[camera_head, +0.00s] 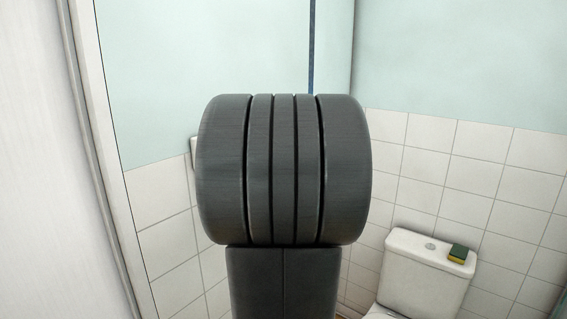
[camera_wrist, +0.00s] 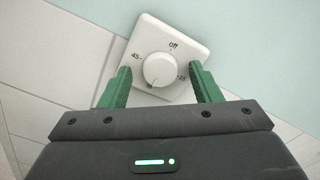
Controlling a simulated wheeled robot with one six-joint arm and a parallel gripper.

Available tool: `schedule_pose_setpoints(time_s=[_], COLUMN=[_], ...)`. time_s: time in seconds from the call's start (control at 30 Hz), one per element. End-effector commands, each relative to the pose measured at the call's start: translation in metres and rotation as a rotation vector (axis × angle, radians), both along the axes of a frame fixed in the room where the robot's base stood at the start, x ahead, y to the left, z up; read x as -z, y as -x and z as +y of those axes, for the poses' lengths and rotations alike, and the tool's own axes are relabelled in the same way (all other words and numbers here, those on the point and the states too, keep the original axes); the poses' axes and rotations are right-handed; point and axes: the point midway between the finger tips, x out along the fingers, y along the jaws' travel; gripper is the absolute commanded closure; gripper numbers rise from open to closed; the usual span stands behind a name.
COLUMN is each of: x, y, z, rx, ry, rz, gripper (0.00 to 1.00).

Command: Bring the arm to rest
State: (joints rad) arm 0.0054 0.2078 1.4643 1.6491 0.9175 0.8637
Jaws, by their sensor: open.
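My gripper (camera_wrist: 160,88) shows in the wrist view with its two green fingers apart and nothing between them that I can see held. Beyond the fingertips is a white square wall dial (camera_wrist: 185,31) with a round knob (camera_wrist: 158,69), marked "off" and "45". The knob appears between the fingertips in the picture; I cannot tell whether the fingers touch it. In the head view my dark arm link fills the middle, and the gripper is hidden.
White tiles (camera_head: 470,165) line the lower walls. A pale door or panel edge (camera_head: 40,160) is at the left.

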Motion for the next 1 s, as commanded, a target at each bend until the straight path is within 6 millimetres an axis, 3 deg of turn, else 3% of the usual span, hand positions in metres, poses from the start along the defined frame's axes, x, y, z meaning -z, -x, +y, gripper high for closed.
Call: schedule_pose_setpoints(time_s=[0.6,1.0], x=[0.0022,0.0003], y=[0.0004,0.0001], z=[0.0003,0.0001], rx=[0.000,0.000], ry=[0.415,0.607], rz=[-0.533,-0.777], gripper=[0.42,0.42])
